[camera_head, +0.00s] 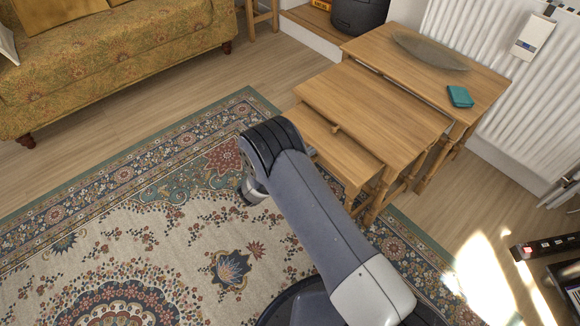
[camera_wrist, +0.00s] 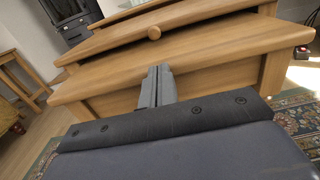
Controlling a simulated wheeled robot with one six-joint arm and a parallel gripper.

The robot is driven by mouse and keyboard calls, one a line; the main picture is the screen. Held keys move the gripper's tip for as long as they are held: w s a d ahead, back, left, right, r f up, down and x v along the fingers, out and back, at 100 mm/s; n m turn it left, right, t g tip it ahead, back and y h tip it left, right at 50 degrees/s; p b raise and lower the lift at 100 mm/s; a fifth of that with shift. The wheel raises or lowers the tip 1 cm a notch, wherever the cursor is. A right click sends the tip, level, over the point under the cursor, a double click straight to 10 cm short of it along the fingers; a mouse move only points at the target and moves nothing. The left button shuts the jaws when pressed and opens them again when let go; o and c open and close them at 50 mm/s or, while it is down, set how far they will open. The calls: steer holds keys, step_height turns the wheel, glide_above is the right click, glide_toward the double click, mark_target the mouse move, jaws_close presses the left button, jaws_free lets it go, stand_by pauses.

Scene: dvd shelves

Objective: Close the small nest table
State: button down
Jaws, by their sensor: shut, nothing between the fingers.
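The small nest table (camera_head: 330,146) is the lowest and front-most of three wooden tables. It sticks out partway from under the middle table (camera_head: 375,103), which sticks out from under the large table (camera_head: 427,62). My gripper (camera_wrist: 158,84) is shut and empty, at the small table's front edge. I cannot tell whether it touches. In the head view my arm hides most of the gripper and part of the small table's front.
A grey dish (camera_head: 430,50) and a teal box (camera_head: 460,97) sit on the large table. A white radiator (camera_head: 515,95) stands behind it. A patterned rug (camera_head: 150,235) covers the floor in front. A yellow floral sofa (camera_head: 110,55) stands at the upper left.

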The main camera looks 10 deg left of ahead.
mark_target(324, 142)
steer(key=b+x, duration=0.1)
steer(key=x, duration=0.6)
steer(key=shift+d, duration=0.15)
